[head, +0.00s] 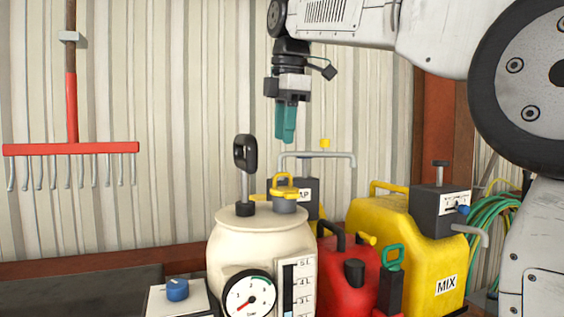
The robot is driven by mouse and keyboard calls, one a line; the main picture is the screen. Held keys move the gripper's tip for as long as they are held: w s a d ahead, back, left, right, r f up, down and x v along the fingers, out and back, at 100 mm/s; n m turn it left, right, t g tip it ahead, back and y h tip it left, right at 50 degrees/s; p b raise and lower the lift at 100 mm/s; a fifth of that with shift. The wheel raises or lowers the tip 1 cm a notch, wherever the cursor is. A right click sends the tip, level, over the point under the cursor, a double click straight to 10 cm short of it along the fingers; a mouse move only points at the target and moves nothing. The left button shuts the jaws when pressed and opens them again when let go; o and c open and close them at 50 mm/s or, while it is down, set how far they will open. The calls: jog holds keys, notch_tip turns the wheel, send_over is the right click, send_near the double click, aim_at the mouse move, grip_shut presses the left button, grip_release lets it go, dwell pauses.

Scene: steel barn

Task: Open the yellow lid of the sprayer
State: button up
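The sprayer is a cream tank (232,247) with a black pump handle (245,158) standing up from its top. Its yellow lid (285,187), with a raised loop handle, sits on a grey neck to the right of the pump and looks closed. My gripper (286,140) points down with teal fingers, above the lid in the picture and apart from it. The fingers overlap from this side, so I cannot tell their gap. Nothing shows between or below them.
A red can (345,270) with a black handle and a yellow MIX container (392,235) stand to the right. A grey bent pipe (325,155) rises behind the lid. A box with a blue knob (177,290) is front left. A red rake (70,149) hangs on the wall.

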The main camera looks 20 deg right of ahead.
send_over(286, 188)
jog(key=f, duration=0.6)
jog(key=shift+s+f, duration=0.1)
jog(key=shift+s, duration=0.15)
jog(key=shift+w+f, duration=0.1)
jog(key=shift+f, duration=0.4)
jog(key=shift+c, duration=0.3)
